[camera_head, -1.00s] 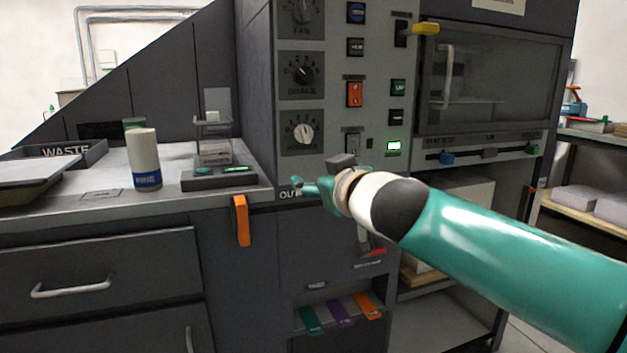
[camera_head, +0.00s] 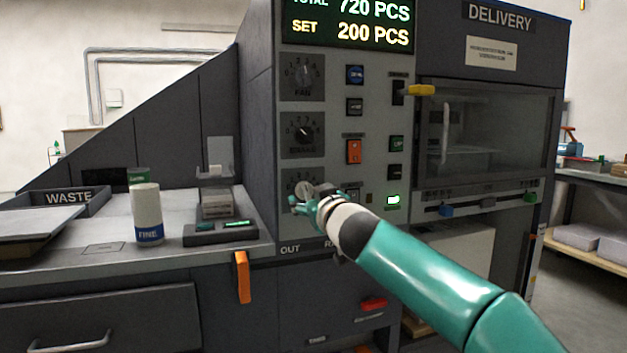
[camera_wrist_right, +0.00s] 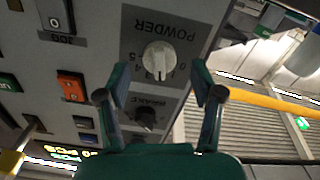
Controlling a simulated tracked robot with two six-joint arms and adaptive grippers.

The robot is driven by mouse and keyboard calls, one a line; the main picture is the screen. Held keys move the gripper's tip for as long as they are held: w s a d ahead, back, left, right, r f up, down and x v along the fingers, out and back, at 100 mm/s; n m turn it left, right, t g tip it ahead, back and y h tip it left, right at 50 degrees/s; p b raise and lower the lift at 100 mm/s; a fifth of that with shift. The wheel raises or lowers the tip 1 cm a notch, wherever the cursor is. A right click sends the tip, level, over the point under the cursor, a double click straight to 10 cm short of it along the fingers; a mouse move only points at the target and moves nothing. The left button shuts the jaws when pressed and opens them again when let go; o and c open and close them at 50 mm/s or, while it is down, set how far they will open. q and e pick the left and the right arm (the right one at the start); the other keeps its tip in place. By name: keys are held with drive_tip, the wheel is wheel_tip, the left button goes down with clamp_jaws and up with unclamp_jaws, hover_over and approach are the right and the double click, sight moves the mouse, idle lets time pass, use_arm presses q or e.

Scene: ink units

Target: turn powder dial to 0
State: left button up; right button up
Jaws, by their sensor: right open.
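The powder dial (camera_head: 304,188) is a pale round knob on the lower part of the grey control panel in the head view, partly hidden by my right gripper (camera_head: 308,201). In the right wrist view the powder dial (camera_wrist_right: 159,58) shows upside down under the POWDER label, with a ridged grip and numbers around it. I cannot read its setting for sure. My right gripper (camera_wrist_right: 159,80) is open, its fingers on either side of the dial in this view and seemingly short of gripping it. My left gripper is not in view.
The black brake dial (camera_head: 303,131) and fan dial (camera_head: 303,74) sit above. The orange switch (camera_head: 354,151) and several buttons are to the right. A yellow-handled lever (camera_head: 420,90) sticks out at the upper right. A white bottle (camera_head: 147,213) stands on the left counter.

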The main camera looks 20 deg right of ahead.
sight(308, 194)
drive_tip(key=shift+w+r+p, duration=0.15)
drive_tip(key=shift+w+p, duration=0.45)
drive_tip(key=shift+w, duration=1)
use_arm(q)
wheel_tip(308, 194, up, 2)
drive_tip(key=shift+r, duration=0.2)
